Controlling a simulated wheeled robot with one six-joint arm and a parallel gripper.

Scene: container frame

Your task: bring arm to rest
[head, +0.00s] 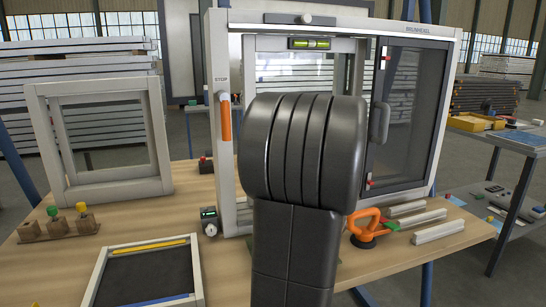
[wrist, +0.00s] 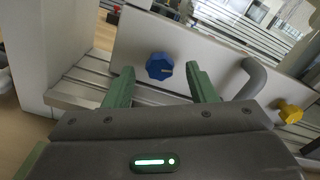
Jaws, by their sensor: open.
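In the wrist view my gripper (wrist: 162,80) has two green fingers spread apart with nothing between them touching both. A blue knob (wrist: 159,67) on a pale panel (wrist: 205,50) shows beyond the gap, apart from the fingertips as far as I can tell. In the head view my dark arm link stands large in the middle, in front of the big container frame (head: 222,150). My gripper is hidden behind it there.
The frame has a dark door with a grey handle (head: 379,123) and an orange lever (head: 225,117). A smaller frame (head: 160,188) stands left on the bench (head: 60,262). An orange suction lifter (head: 364,237) and pale profiles (head: 440,231) lie right. A yellow knob (wrist: 290,111) is right in the wrist view.

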